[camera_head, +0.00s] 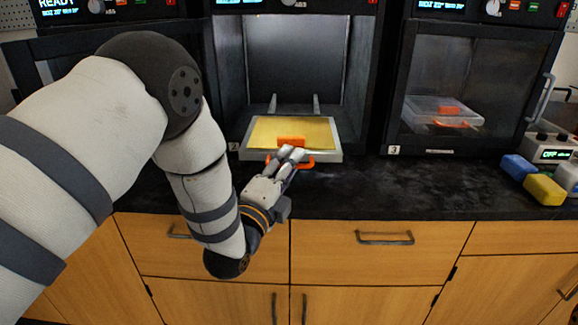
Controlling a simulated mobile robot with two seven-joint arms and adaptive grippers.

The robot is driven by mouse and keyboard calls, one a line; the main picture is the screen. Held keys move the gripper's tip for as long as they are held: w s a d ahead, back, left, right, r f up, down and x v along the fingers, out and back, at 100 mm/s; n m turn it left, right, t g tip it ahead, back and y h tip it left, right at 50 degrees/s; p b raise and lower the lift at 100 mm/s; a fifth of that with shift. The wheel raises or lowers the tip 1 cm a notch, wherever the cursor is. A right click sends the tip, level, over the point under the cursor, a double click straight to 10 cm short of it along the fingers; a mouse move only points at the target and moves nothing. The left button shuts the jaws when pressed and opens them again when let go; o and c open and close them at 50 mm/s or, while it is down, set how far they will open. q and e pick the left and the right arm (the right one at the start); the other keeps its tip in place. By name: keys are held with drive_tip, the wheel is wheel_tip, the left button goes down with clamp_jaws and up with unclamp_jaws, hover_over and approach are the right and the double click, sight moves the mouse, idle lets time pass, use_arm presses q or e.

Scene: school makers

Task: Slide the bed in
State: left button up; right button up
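The bed (329,152) is a pale tray with a gold sheet (265,133) and an orange block (291,140) on it. It sits partly out of the open middle printer (230,70), its front edge over the black counter. An orange handle (306,163) runs along its front. My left gripper (291,154) is at the middle of the bed's front edge, over the handle. Its fingers lie close together and look shut, and they hide the handle's middle. I cannot tell whether they touch it. My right gripper is not in view.
Two rails (316,104) show behind the bed inside the printer. A closed printer (470,80) marked 3 stands at the right with its own bed inside. Blue (517,167) and yellow (544,189) blocks lie at the far right. The counter (400,185) right of the bed is clear.

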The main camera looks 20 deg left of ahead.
use_arm(q)
clamp_jaws()
